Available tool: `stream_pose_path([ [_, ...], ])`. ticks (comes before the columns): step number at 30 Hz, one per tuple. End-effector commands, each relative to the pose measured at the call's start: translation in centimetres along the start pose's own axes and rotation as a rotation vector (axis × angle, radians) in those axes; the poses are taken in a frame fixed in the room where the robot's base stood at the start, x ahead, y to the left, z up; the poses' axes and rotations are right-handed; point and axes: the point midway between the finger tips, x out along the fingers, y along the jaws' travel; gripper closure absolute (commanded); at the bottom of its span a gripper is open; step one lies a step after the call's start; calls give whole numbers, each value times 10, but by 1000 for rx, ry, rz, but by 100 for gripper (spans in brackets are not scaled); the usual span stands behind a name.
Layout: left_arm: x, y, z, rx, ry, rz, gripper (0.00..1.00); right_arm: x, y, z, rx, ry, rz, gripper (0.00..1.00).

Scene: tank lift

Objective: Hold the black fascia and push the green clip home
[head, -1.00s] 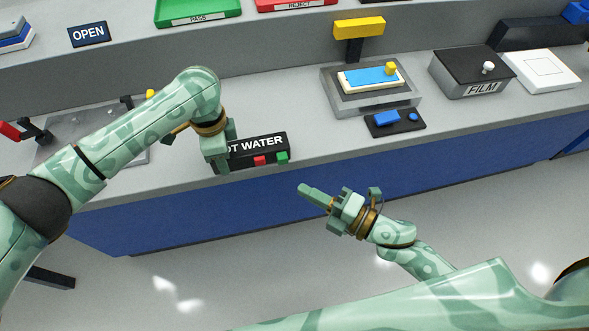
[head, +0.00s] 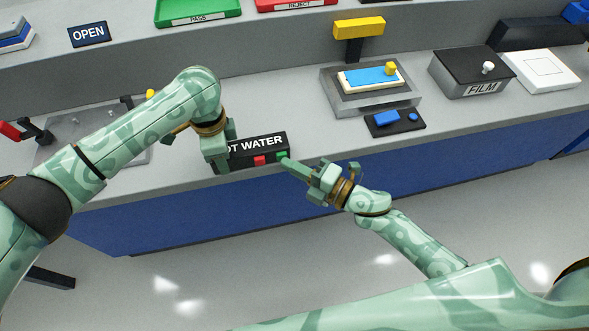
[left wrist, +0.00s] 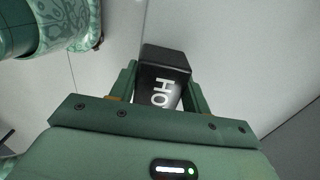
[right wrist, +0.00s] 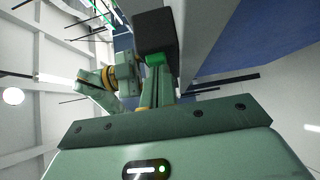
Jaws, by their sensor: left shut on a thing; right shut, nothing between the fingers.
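The black fascia (head: 262,143), lettered in white, lies at the front edge of the grey bench. My left gripper (head: 219,156) is shut on its left end and hides the first letter. In the left wrist view the fascia (left wrist: 168,68) sits between both fingers. The green clip (head: 282,154) is at the fascia's lower right corner. My right gripper (head: 288,164) is shut and empty, its tips at the clip's front. The right wrist view shows the green clip (right wrist: 154,60) just beyond the fingertips, against the black fascia end (right wrist: 154,28); I cannot tell whether they touch.
A red clip (head: 260,160) sits on the fascia left of the green one. A small black pad with blue parts (head: 395,123) and a grey fixture (head: 330,100) stand further right. Bench top between fascia and fixture is clear. Open floor lies before the bench.

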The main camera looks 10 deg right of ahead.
Motion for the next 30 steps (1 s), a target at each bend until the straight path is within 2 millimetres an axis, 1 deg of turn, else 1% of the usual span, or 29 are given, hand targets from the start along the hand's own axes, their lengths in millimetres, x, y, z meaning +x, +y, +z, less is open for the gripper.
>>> stream_pose_path([
  [1,1,1,0,2,-2,3,69,5,1,5,-3,-1,2,100],
  [4,1,1,0,3,-1,3,68,9,0,9,-2,0,0,100],
  [12,1,2,-2,6,2,4,68,8,1,8,-1,-1,1,100],
  [16,1,2,-2,6,2,4,68,2,0,2,0,0,0,100],
  [20,1,2,-1,4,1,3,68,-15,-1,-14,2,0,-2,100],
  [21,1,1,-1,4,1,3,68,-21,-1,-21,4,0,-2,100],
  [27,0,1,-1,3,1,2,68,-69,-1,-21,2,0,-4,100],
  [30,0,1,0,3,0,2,68,-89,-2,-20,1,0,-4,100],
])
